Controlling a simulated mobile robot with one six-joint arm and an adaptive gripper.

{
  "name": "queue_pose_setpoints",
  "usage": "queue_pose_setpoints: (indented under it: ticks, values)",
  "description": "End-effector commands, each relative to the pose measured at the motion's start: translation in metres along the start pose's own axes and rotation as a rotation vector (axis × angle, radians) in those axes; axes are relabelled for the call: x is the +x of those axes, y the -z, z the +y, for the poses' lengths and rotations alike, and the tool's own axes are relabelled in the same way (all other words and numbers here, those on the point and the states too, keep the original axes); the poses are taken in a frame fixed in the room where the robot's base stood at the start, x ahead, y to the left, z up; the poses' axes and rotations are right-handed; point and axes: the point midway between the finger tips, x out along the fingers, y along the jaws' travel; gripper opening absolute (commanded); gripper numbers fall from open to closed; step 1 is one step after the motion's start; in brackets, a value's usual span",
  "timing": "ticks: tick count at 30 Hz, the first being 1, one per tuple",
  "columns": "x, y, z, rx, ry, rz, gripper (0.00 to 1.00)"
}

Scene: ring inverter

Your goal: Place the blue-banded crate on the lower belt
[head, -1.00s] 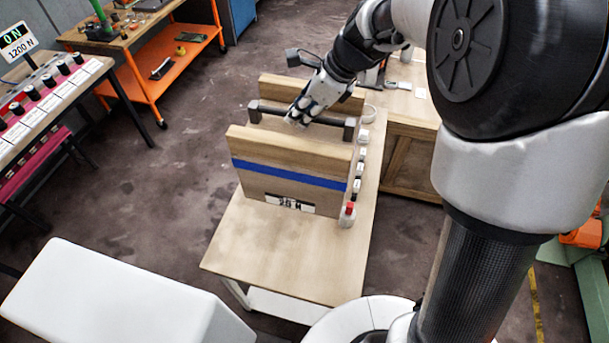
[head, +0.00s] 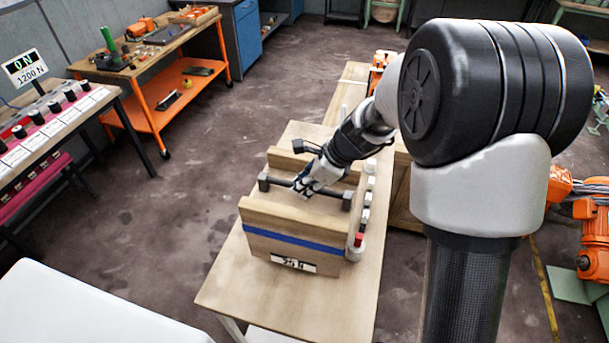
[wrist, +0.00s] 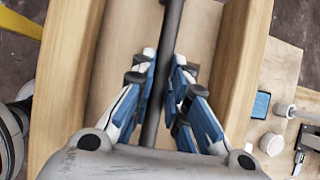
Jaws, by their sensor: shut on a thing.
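The blue-banded crate (head: 268,222) is a pale wooden box with two tall side boards, a blue stripe and a white label on its near face. It is over the wooden table (head: 235,300); I cannot tell whether its base touches. A dark handle bar (head: 333,194) spans between its boards. My gripper (head: 304,186) reaches in from above, shut on the bar. In the wrist view my gripper's blue-and-white fingers (wrist: 163,78) flank the bar (wrist: 172,20), with the crate's boards (wrist: 66,90) on both sides. I cannot pick out the lower belt.
Small bottles and jars, one red-capped (head: 358,242), line the table's right side, close to the crate. An orange cart (head: 190,82) stands at the back left, and a bench with a 1200 N display (head: 25,68) at the left. The floor between is open.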

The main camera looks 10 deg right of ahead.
Motion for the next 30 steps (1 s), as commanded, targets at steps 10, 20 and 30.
queue_pose_setpoints:
  ticks: [10, 20, 30]
  values:
    - [0.019, 0.010, 0.001, 0.000, 0.004, -0.002, 0.00]
    - [0.042, 0.023, 0.003, -0.001, 0.005, -0.003, 0.00]
    - [0.045, 0.025, 0.005, 0.000, 0.000, 0.000, 0.20]
